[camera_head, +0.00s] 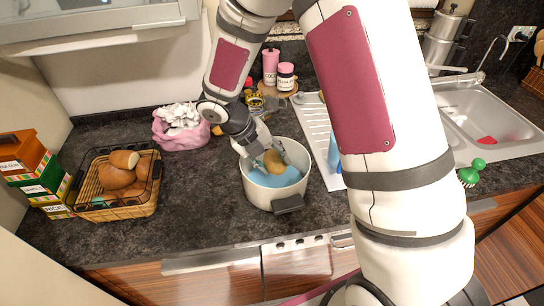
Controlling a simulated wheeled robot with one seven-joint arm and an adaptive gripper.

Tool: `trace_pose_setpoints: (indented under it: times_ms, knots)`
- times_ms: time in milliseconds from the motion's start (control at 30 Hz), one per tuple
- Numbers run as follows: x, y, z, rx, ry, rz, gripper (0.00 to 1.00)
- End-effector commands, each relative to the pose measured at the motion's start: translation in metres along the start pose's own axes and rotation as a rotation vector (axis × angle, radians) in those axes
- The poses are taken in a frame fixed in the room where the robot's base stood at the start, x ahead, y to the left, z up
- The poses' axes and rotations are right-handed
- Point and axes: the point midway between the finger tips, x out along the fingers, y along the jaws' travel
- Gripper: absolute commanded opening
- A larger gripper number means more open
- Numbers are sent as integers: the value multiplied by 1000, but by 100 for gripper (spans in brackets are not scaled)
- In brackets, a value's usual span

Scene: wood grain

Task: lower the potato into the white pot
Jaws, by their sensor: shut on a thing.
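The white pot (262,197) stands on the dark countertop near its front edge, with a dark handle (289,204) facing front. Its inside shows light blue. My gripper (272,158) reaches down over the pot's opening and is shut on the brown potato (275,163). The potato shows at the pot's opening, over the blue inside. I cannot tell whether it touches anything inside. My forearm hides part of the pot's back rim.
A wire basket (133,210) with bread and boxes stand at left. A pink bag (180,136) and jars (285,77) stand behind. A white drainboard (318,130) and sink (500,130) lie right. Counter between basket and pot is clear.

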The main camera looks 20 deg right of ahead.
Motion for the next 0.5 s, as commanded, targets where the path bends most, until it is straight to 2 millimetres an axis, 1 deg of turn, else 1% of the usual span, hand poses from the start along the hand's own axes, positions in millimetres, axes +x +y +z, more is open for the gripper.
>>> trace_pose_setpoints:
  times_ms: [500]
  knots:
    - [21, 12, 0, -1, 0, -1, 12]
